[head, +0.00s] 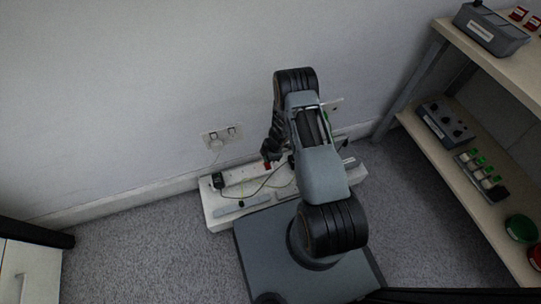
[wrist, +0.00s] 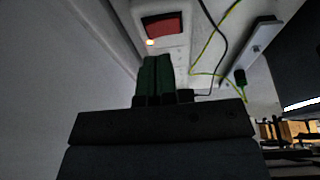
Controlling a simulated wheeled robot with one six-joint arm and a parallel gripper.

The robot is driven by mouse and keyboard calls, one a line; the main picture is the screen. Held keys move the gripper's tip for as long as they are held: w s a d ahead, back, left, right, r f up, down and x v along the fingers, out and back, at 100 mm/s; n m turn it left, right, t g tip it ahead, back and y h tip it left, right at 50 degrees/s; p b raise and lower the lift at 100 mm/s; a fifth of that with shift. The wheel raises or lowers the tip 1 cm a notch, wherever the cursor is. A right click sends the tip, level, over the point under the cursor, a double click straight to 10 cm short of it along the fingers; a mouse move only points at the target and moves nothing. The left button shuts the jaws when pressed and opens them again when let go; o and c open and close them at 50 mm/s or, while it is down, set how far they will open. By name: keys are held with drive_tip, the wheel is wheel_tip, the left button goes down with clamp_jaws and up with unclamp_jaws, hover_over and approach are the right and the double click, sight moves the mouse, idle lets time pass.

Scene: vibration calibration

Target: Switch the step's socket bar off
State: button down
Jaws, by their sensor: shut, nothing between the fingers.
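The white step (head: 212,215) stands on the carpet along the wall. The white socket bar (head: 240,174) lies on it; in the wrist view it also shows (wrist: 178,54). In the head view my gripper (head: 268,158) is low over the bar, partly hidden behind my arm.
A black plug (head: 218,181) sits at the bar's left end. Black and yellow-green cables (wrist: 229,18) run beside the bar near a grey metal strip (head: 243,207). A wall socket (head: 222,136) is above. A shelf unit (head: 455,165) with several devices stands at the right.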

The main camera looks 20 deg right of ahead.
sight(267, 166)
drive_tip(key=shift+w+f+b, duration=0.2)
drive_tip(key=shift+f+b, duration=0.4)
drive_tip(key=shift+f, duration=0.9)
drive_tip(key=shift+w+f+p, duration=0.1)
drive_tip(key=shift+f+p, duration=0.2)
drive_tip(key=shift+p, duration=0.1)
drive_tip(key=shift+s+r, duration=0.15)
drive_tip(key=shift+s, duration=0.6)
